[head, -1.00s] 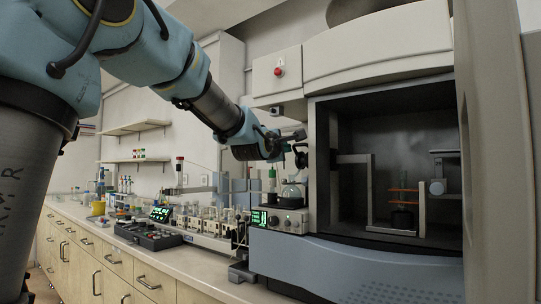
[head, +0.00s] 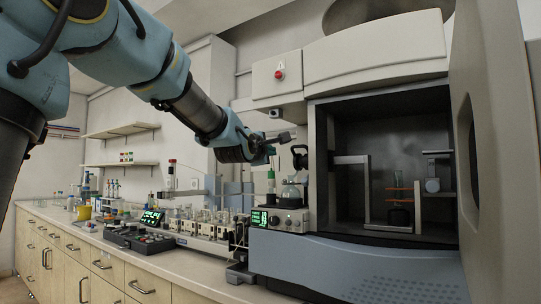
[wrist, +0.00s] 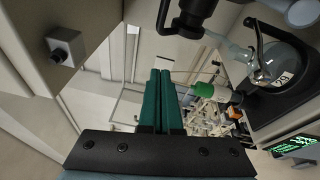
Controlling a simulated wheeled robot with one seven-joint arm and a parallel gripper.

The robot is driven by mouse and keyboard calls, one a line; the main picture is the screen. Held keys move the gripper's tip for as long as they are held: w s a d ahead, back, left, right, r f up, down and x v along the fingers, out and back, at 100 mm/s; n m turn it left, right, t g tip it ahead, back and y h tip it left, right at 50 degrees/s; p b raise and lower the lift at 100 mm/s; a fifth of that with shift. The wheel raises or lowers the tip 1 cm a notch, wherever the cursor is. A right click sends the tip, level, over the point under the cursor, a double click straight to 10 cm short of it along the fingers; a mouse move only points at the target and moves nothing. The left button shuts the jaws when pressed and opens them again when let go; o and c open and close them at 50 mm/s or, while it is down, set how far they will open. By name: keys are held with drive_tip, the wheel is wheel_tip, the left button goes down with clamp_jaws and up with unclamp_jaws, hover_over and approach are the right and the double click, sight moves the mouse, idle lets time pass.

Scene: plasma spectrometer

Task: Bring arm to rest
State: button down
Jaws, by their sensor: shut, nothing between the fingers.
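My gripper (head: 287,138) is at the end of my blue and grey arm, which reaches in from the upper left in the head view. It hangs in the air left of the spectrometer's open chamber, above the small instrument with the green display. In the wrist view my gripper (wrist: 160,75) shows two green fingers lying side by side, closed, with nothing between them. A green-capped tube (wrist: 208,90) is just right of the fingers in that view.
The spectrometer (head: 360,265) stands at right with its chamber (head: 395,130) open and its door (head: 490,150) swung to the right. The small instrument (head: 285,219) with glassware sits beside it. The bench (head: 190,262) holds several devices and bottles. Shelves (head: 120,130) hang behind.

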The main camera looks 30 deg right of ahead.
drive_tip(key=b+v, duration=0.1)
drive_tip(key=v, duration=0.7)
drive_tip(key=w+a+f+m+g+y+p, duration=0.25)
drive_tip(key=a+f+y, duration=0.25)
drive_tip(key=a+f, duration=0.6)
drive_tip(key=w+a+f+m+g+y+p, duration=0.25)
drive_tip(key=a+f+y+p, duration=0.2)
drive_tip(key=a+f, duration=0.65)
drive_tip(key=s+a+f+m+g+y+p, duration=0.3)
drive_tip(key=s+a+f+m+g, duration=0.3)
drive_tip(key=s+a+f, duration=0.6)
drive_tip(key=s+a, duration=0.3)
drive_tip(key=shift+s+a+m, duration=0.2)
drive_tip(key=shift+a+m, duration=0.05)
drive_tip(key=shift+m, duration=0.15)
drive_tip(key=shift+y, duration=0.25)
